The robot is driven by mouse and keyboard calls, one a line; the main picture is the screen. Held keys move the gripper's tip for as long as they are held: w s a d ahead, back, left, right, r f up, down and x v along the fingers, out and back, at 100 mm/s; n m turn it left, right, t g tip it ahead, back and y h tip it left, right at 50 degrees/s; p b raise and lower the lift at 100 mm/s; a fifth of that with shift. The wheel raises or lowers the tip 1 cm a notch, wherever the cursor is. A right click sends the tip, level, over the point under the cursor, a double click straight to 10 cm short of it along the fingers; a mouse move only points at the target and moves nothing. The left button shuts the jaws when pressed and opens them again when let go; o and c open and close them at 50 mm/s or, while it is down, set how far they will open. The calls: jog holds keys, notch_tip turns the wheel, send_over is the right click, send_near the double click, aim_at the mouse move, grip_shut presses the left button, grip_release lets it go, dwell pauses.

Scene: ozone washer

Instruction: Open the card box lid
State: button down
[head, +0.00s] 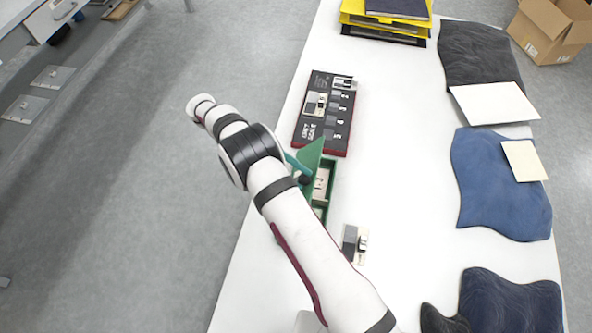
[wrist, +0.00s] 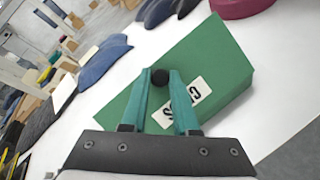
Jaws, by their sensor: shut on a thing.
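The green card box (head: 329,188) stands on the white table, with part of its inside and pale contents showing. Its green lid (head: 311,154) is tilted up at the box's left side, off the opening. In the wrist view the lid (wrist: 215,62) fills the middle and carries a white label and a round black knob (wrist: 160,77). My gripper (head: 302,178) has teal fingers. In the wrist view my gripper (wrist: 160,80) is shut on the knob, one finger on each side. My arm hides part of the box in the head view.
A dark board with a grey device (head: 325,112) lies just behind the box. A small grey and white device (head: 354,243) lies in front. Yellow trays (head: 385,22) stand at the back; folded cloths (head: 500,185) lie along the right. The table's middle is clear.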

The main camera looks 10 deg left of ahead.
jog(key=c, duration=0.7)
grip_release()
jog(key=shift+o, duration=0.2)
